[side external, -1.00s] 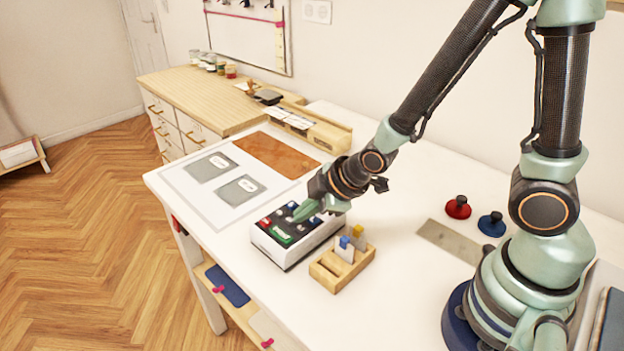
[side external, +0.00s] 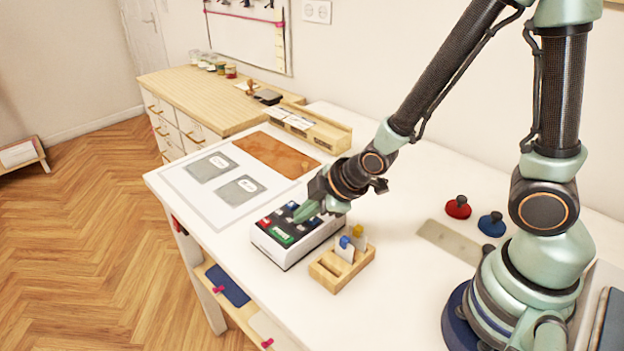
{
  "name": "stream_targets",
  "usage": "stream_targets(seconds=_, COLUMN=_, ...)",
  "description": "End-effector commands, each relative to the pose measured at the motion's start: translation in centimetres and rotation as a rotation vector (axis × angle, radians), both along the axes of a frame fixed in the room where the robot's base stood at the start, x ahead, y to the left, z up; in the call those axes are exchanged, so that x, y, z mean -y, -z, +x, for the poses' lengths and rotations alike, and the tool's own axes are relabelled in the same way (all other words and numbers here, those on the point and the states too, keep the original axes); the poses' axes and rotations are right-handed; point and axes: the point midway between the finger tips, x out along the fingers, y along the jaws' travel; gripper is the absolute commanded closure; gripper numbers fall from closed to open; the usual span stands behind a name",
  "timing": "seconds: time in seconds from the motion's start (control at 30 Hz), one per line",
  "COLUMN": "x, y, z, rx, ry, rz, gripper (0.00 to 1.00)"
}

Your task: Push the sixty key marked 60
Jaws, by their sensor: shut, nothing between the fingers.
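A white key box (side external: 285,253) with a dark top stands on the white table, left of the middle of the view. Its top carries several keys: a red key (side external: 264,223), a green key (side external: 281,237) and dark or blue ones. The marks are too small to read, so I cannot tell which key is the 60. My gripper (side external: 296,220) is shut and empty, its pale green fingers pointing down and left onto the keys. The fingertips are at or just above the key tops; I cannot tell whether they touch. My gripper hides the right part of the box.
A small wooden holder (side external: 328,284) with blue-topped and yellow-topped pieces stands close to the box's right. Grey labelled patches (side external: 211,167) and a brown sheet (side external: 262,153) lie behind it. A red knob (side external: 458,207) and a blue knob (side external: 492,223) stand farther right.

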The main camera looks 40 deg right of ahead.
Motion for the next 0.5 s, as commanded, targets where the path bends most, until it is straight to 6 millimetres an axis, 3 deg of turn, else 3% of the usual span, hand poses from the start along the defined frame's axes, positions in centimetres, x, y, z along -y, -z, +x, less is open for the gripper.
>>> stream_targets(seconds=0.5, x=0.10, y=0.63, z=-0.05, rx=0.000, ry=0.001, rz=-0.002, gripper=1.00)
